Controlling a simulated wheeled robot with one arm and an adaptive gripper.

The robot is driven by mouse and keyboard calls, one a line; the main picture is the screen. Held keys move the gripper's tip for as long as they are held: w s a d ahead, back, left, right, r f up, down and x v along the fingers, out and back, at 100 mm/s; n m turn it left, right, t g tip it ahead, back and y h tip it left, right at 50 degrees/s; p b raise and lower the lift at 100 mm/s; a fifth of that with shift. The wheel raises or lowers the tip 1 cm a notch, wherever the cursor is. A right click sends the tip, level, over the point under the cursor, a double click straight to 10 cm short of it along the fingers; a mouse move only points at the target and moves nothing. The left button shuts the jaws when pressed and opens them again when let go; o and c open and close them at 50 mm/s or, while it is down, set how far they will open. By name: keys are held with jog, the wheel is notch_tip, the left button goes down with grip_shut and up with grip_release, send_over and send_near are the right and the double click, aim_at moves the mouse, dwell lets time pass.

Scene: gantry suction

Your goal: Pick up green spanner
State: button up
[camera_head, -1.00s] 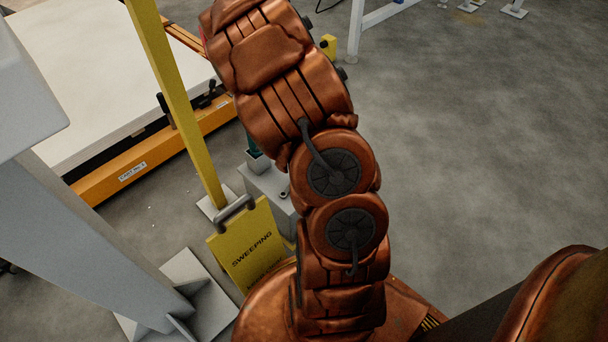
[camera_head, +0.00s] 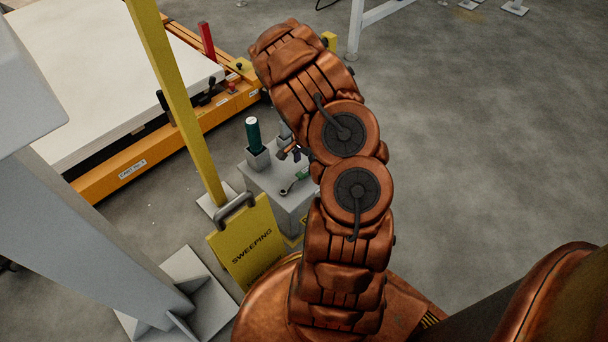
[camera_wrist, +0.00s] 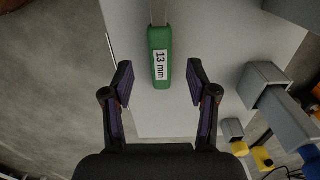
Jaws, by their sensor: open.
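The green spanner (camera_wrist: 160,60) shows in the wrist view with a green handle labelled "13 mm" and a metal shaft running out at the top. It lies on the grey bench top. In the head view the spanner (camera_head: 301,176) lies on the grey bench, partly hidden by my arm. My gripper (camera_wrist: 160,82) is open, with one finger on each side of the handle's near end and clear gaps to it. In the head view only part of my gripper shows beside the arm.
The grey bench (camera_head: 265,182) carries a holder with a dark green cylinder (camera_head: 253,134). Square grey holders (camera_wrist: 268,78) stand at right in the wrist view. A yellow post (camera_head: 178,95) and a yellow "SWEEPING" sign (camera_head: 244,245) stand left of the bench.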

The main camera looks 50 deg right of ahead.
aim_at(304, 171)
notch_tip(304, 171, down, 4)
jog(key=shift+a+f+b, duration=0.1)
jog(key=shift+b, duration=0.55)
grip_shut()
